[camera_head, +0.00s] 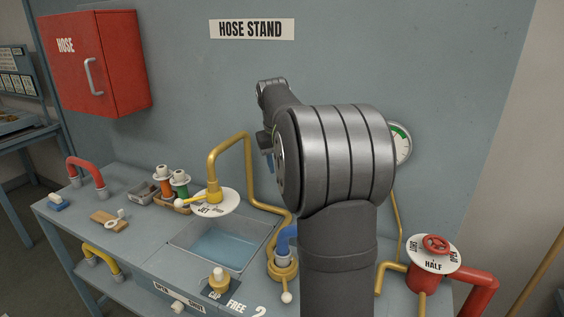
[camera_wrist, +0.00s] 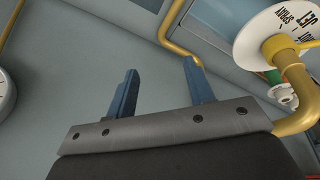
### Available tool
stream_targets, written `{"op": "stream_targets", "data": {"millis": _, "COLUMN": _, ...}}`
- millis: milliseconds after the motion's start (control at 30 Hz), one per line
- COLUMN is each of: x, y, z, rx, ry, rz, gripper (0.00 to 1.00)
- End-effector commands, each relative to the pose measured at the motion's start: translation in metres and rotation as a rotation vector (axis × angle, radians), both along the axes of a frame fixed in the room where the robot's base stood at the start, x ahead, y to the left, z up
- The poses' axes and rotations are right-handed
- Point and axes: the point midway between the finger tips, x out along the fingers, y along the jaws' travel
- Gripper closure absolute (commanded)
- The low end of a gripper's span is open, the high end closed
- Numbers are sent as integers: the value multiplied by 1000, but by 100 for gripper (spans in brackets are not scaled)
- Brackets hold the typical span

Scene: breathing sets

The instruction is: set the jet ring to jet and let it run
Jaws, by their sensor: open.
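The jet ring's white plate (camera_head: 228,202) sits around the downturned end of the yellow pipe (camera_head: 213,163), above a basin of water (camera_head: 222,246). A yellow lever with a pale ball (camera_head: 180,203) points left from it. "JET" is legible on the plate; I cannot tell the exact setting. In the wrist view the plate (camera_wrist: 262,38) is at the upper right, with "JET" and "SPRAY" on it. My gripper (camera_wrist: 160,68) is open and empty, its blue fingers apart from the ring. In the head view my gripper (camera_head: 269,160) is right of the pipe, partly hidden by my arm.
A red handwheel (camera_head: 435,243) on a plate reading "HALF" stands at the right. A gauge (camera_head: 402,143) is on the wall, partly covered by my arm. Red and green capped pieces (camera_head: 172,184) stand close left of the ring.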

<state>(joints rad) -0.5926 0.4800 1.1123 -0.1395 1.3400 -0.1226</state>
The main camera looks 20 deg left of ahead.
Motion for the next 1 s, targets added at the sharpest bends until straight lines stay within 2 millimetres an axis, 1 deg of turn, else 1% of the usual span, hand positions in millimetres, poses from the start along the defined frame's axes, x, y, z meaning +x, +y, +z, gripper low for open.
{"op": "stream_targets", "data": {"millis": 33, "x": 0, "y": 0, "z": 0, "rx": 0, "ry": 0, "rz": 1, "gripper": 54}}
{"op": "stream_targets", "data": {"millis": 167, "x": 0, "y": 0, "z": 0, "rx": 0, "ry": 0, "rz": 1, "gripper": 79}}
{"op": "stream_targets", "data": {"millis": 200, "x": 0, "y": 0, "z": 0, "rx": 0, "ry": 0, "rz": 1, "gripper": 87}}
{"op": "stream_targets", "data": {"millis": 267, "x": 0, "y": 3, "z": 1, "rx": 2, "ry": -4, "rz": -1, "gripper": 99}}
{"op": "stream_targets", "data": {"millis": 367, "x": -2, "y": 24, "z": 9, "rx": 20, "ry": -30, "rz": -15, "gripper": 100}}
{"op": "stream_targets", "data": {"millis": 467, "x": -7, "y": 70, "z": 27, "rx": 72, "ry": -84, "rz": -52, "gripper": 100}}
{"op": "stream_targets", "data": {"millis": 500, "x": -11, "y": 93, "z": 37, "rx": 103, "ry": -111, "rz": -74, "gripper": 100}}
{"op": "stream_targets", "data": {"millis": 533, "x": -16, "y": 111, "z": 45, "rx": 129, "ry": -131, "rz": -92, "gripper": 100}}
{"op": "stream_targets", "data": {"millis": 567, "x": -21, "y": 130, "z": 53, "rx": 158, "ry": -150, "rz": -110, "gripper": 100}}
{"op": "stream_targets", "data": {"millis": 600, "x": -29, "y": 154, "z": 63, "rx": 196, "ry": -171, "rz": -132, "gripper": 100}}
{"op": "stream_targets", "data": {"millis": 667, "x": -44, "y": 188, "z": 69, "rx": 240, "ry": -180, "rz": -150, "gripper": 100}}
{"op": "stream_targets", "data": {"millis": 700, "x": -57, "y": 209, "z": 65, "rx": 257, "ry": -168, "rz": -146, "gripper": 100}}
{"op": "stream_targets", "data": {"millis": 767, "x": -76, "y": 238, "z": 51, "rx": 265, "ry": -135, "rz": -124, "gripper": 100}}
{"op": "stream_targets", "data": {"millis": 800, "x": -89, "y": 254, "z": 40, "rx": 263, "ry": -111, "rz": -101, "gripper": 100}}
{"op": "stream_targets", "data": {"millis": 900, "x": -113, "y": 278, "z": 15, "rx": 245, "ry": -53, "rz": -50, "gripper": 100}}
{"op": "stream_targets", "data": {"millis": 1000, "x": -124, "y": 288, "z": 1, "rx": 231, "ry": -23, "rz": -21, "gripper": 100}}
